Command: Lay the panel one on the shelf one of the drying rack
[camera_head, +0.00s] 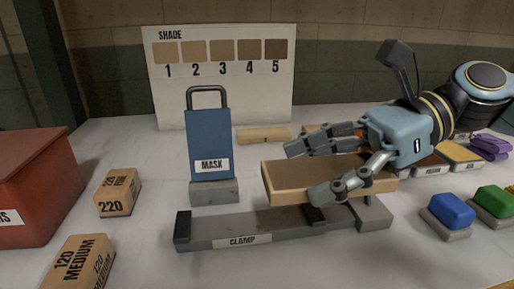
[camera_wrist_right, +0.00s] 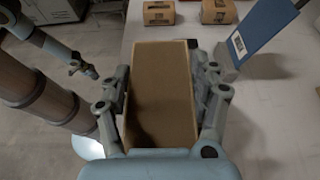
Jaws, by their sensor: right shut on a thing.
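A light wooden panel (camera_head: 290,174) is in my right gripper (camera_head: 318,170), which is shut on it with a finger on each long side. The panel lies roughly flat over the clamp (camera_head: 205,232); whether it touches the clamp is unclear. In the right wrist view the panel (camera_wrist_right: 161,90) sits between both fingers, its face up. I cannot make out a label on it. What looks like my left gripper (camera_wrist_right: 85,68) is small at the upper left of that view, its fingers unclear. I cannot identify a drying rack or its shelves in either view.
A blue mask holder (camera_head: 208,140) stands behind the clamp, before the shade board (camera_head: 220,85). Sanding blocks (camera_head: 118,192) and a red box (camera_head: 35,185) are left. Blue (camera_head: 451,210) and green (camera_head: 494,200) blocks are right. Another wooden piece (camera_head: 263,135) lies behind.

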